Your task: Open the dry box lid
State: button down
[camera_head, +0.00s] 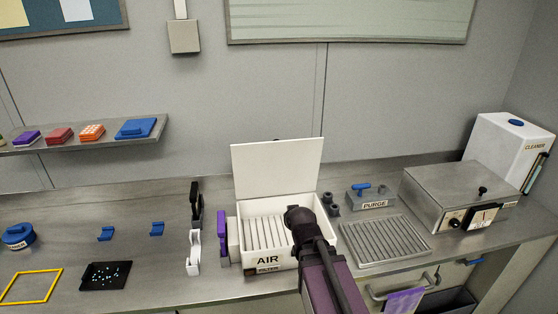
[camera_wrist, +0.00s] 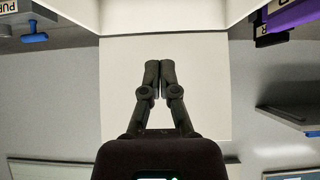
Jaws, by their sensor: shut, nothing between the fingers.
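The dry box appears to be the white box (camera_head: 272,262) labelled AIR on the bench, with a ribbed floor inside. Its white lid (camera_head: 277,168) stands up, tilted back at the rear edge, so the box is open. In the wrist view, the lid (camera_wrist: 205,90) is a pale panel behind my fingers. My gripper (camera_wrist: 159,68) is shut and empty in front of the lid; whether it touches the lid cannot be told. In the head view, my dark wrist (camera_head: 300,220) is over the right part of the box and hides the fingers.
A ribbed metal tray (camera_head: 385,242) and a PURGE block (camera_head: 370,198) are right of the box. A metal unit (camera_head: 460,190) is farther right. A purple part (camera_head: 222,237) and a white holder (camera_head: 194,252) stand close on the left.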

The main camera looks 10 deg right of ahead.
aim_at(278, 151)
jog(key=w+r+t+b, duration=0.4)
jog(key=w+r+t, duration=0.1)
jog(key=r+t, duration=0.4)
jog(key=shift+r+t, duration=0.4)
jog(key=shift+r, duration=0.4)
jog(key=shift+w, duration=0.2)
jog(key=w, duration=0.4)
jog(key=w+r+p, duration=0.1)
jog(key=w, duration=0.4)
jog(key=w+r+p, duration=0.1)
jog(key=w, duration=0.3)
jog(key=shift+w, duration=0.35)
